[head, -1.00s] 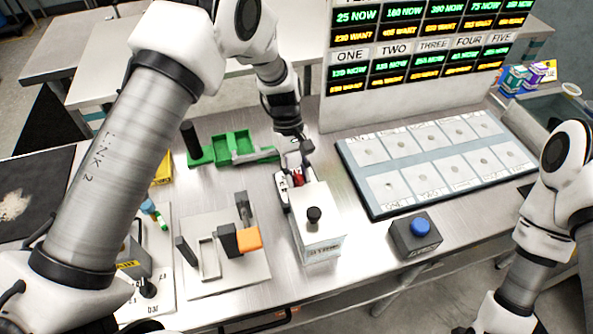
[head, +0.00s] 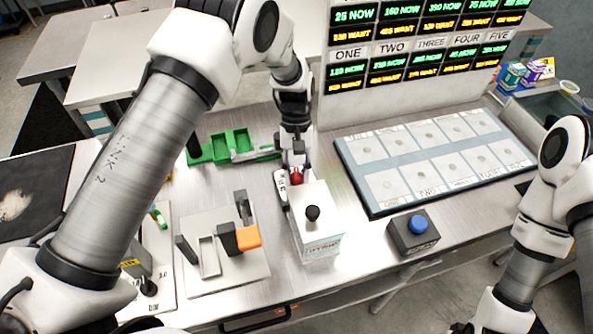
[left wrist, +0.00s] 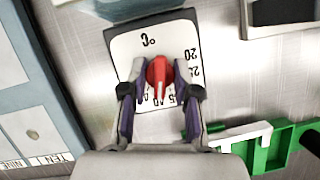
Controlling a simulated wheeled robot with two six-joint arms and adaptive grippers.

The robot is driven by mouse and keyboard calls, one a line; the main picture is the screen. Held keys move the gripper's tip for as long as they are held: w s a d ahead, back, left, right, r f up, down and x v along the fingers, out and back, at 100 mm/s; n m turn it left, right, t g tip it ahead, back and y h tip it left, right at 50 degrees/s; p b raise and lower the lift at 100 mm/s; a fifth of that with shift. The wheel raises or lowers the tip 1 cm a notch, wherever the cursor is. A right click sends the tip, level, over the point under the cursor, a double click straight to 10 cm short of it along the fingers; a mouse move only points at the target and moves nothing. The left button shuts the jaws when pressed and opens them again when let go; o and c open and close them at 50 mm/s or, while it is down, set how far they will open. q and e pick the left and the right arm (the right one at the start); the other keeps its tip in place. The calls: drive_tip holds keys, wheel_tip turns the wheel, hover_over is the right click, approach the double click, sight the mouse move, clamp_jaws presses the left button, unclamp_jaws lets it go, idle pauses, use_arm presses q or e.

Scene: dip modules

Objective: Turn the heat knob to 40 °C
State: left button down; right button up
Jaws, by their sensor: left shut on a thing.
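The red heat knob (left wrist: 157,72) with a white pointer line sits on a white dial plate (left wrist: 128,45) marked °C. My left gripper (left wrist: 160,100) is shut on the knob, one finger on each side of it. In the left wrist view the pointer line aims down the picture. A 20 shows at the right of the dial; the numbers near the pointer are partly hidden, so I cannot read the setting. In the head view the left gripper (head: 296,165) points down over the red knob (head: 296,177), behind a white box. My right gripper is out of view.
The white box with a black knob (head: 313,213) stands just in front of the dial. A green holder (head: 235,147) lies behind left, and a plate with an orange block (head: 247,237) at left. A blue button (head: 417,224) and a labelled sample board (head: 372,204) are at right.

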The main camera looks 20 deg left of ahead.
use_arm(q)
drive_tip(key=shift+s+f, duration=0.1)
drive_tip(key=shift+f, duration=0.05)
drive_tip(key=c, duration=0.9)
unclamp_jaws()
drive_tip(key=shift+o, duration=0.2)
drive_tip(key=v, duration=1.2)
